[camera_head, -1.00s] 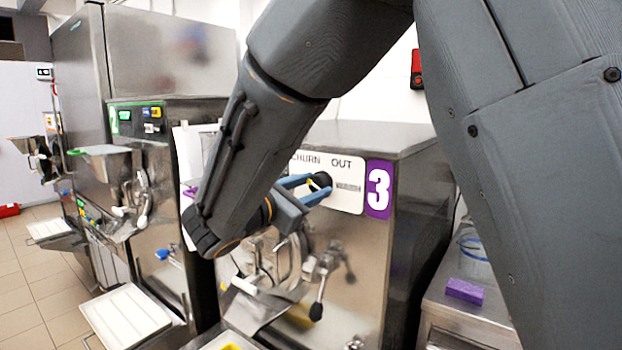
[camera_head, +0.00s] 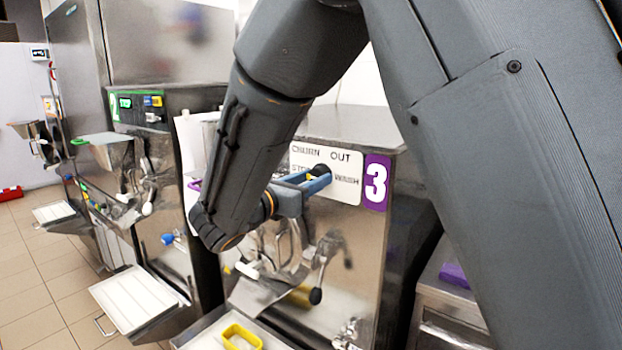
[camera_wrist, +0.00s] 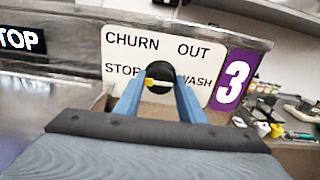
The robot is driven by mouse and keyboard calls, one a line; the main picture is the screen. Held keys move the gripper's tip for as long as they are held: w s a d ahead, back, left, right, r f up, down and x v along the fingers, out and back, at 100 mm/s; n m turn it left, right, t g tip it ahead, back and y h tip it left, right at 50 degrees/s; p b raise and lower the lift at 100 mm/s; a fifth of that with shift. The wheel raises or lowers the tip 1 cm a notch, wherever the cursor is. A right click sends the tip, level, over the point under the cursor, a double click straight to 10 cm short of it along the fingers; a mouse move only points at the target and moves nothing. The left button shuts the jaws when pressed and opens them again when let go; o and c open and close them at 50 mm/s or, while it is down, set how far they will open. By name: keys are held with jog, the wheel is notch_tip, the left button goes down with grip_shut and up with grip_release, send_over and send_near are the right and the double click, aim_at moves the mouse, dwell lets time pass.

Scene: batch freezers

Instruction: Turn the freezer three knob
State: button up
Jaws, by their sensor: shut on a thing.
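The freezer three knob is a round black knob with a yellow pointer mark (camera_wrist: 158,75), set in a white label plate (camera_head: 345,188) reading CHURN, OUT, STOP and WASH. The purple 3 sign (camera_head: 376,183) is right of the plate on the steel freezer front. In the wrist view the yellow mark is on the knob's left side, toward STOP. My gripper (camera_head: 316,180) has blue fingers, one on each side of the knob, shut on it. The fingers cover parts of the knob's sides and of the STOP and WASH lettering.
Freezer three's dispensing spout and levers (camera_head: 318,260) are below the knob. A yellow frame-shaped item (camera_head: 241,337) lies on the tray under them. Freezer two (camera_head: 150,150) stands to the left with a white tray (camera_head: 130,298). A steel counter with a purple block (camera_head: 455,274) is at right.

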jog(key=shift+r, duration=0.1)
jog(key=o, duration=1.1)
jog(key=shift+w+d, duration=0.1)
jog(key=shift+c, duration=0.2)
jog(key=b+v, duration=0.3)
jog(key=v, duration=0.5)
